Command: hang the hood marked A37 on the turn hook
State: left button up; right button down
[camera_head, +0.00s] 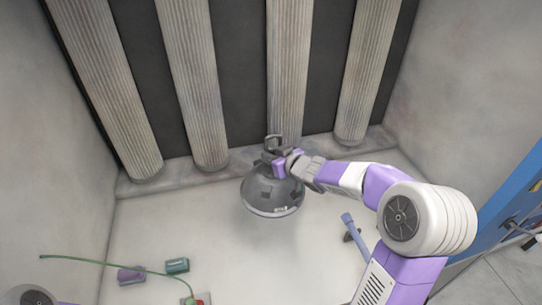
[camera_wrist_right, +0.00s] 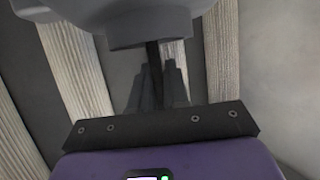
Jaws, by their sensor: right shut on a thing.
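A dark grey dome-shaped hood (camera_head: 262,196) hangs in the middle of the head view, above the pale floor. A small light label shows on its lower rim, but its writing is too small to read. My right gripper (camera_head: 272,160) is at the top of the hood and shut on it. In the right wrist view the fingers (camera_wrist_right: 160,85) are close together around a dark narrow part, below a large grey rounded shape. I cannot make out the turn hook for certain. My left gripper is not in view.
Several ribbed columns (camera_head: 287,75) stand behind the hood on a pale ledge. A green canister (camera_head: 177,265), a purple canister (camera_head: 131,275) and a green line (camera_head: 95,262) are at lower left. A blue bar (camera_head: 350,227) is right of the hood; a blue frame (camera_head: 500,215) is far right.

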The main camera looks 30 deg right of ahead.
jog(key=shift+f, duration=0.2)
jog(key=c, duration=1)
grip_release()
jog(key=shift+c, duration=0.2)
jog(key=shift+f, duration=0.1)
jog(key=shift+s, duration=0.1)
jog(key=shift+s+d+r, duration=0.1)
jog(key=shift+s+r, duration=0.15)
jog(key=p+v, duration=0.1)
jog(key=v, duration=0.6)
jog(key=shift+p, duration=0.4)
jog(key=shift+w+f, duration=0.1)
